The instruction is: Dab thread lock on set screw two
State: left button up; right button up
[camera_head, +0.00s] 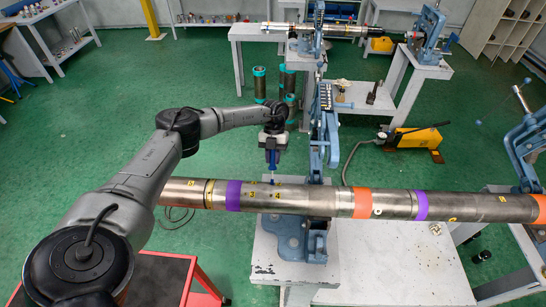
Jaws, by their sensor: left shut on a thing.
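A long steel pipe (320,202) with purple and orange bands lies across the front vise. Yellow marks run along it; I can read 3 and 4 near the left purple band, and others are too small to read. Small dark spots beside these marks may be set screws; I cannot tell which is number two. My left gripper (272,151) is above the pipe, shut on a slim blue applicator (272,163). The applicator points down, its tip at or just above the pipe's upper side near the 4; contact is unclear. My right gripper is out of view.
The blue pipe vise (323,130) rises just right of the held applicator. Another blue vise (527,150) stands at the right. A yellow pump (413,140) is on the floor, and dark cylinders with teal ends (260,84) stand behind. A red cart (160,277) is at front left.

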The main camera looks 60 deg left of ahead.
pick_arm(q)
jog(key=shift+r, duration=0.2)
jog(key=shift+p+v, duration=0.4)
jog(key=shift+v, duration=0.4)
jog(key=shift+p+v, duration=0.45)
jog(key=shift+v, duration=1.05)
